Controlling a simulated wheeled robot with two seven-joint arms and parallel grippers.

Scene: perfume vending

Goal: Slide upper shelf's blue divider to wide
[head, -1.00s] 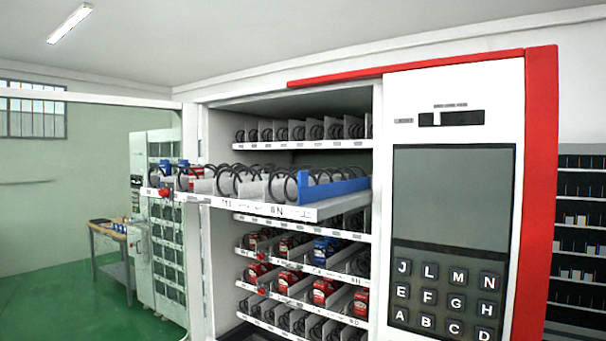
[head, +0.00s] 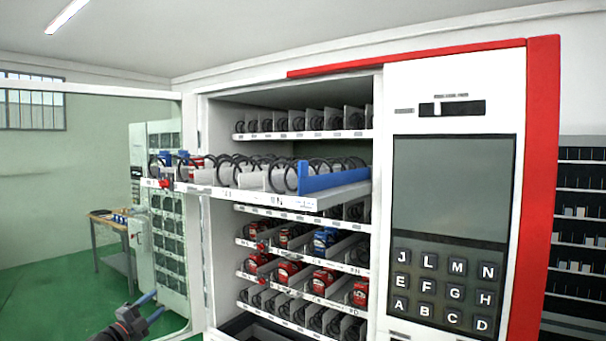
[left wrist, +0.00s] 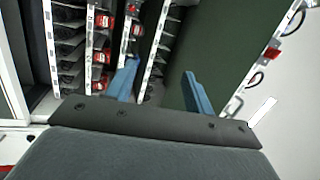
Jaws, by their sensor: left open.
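The blue divider (head: 338,179) stands upright at the right end of the pulled-out upper shelf (head: 255,196). Dark spiral coils and white dividers stand to its left, with a coil close beside its front end. My left gripper (head: 153,305) is low at the left of the head view, below and left of the shelf and well apart from the divider. Its two blue fingers are spread and empty, as the left wrist view (left wrist: 160,82) also shows. I cannot pick out the blue divider in the left wrist view. My right gripper is not in view.
The vending machine's keypad panel (head: 452,190) stands right of the shelves. Lower shelves hold red and blue boxes (head: 323,278). An open glass door (head: 100,88) is at the left. A wooden table (head: 105,218) stands farther back. Green floor is open at the lower left.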

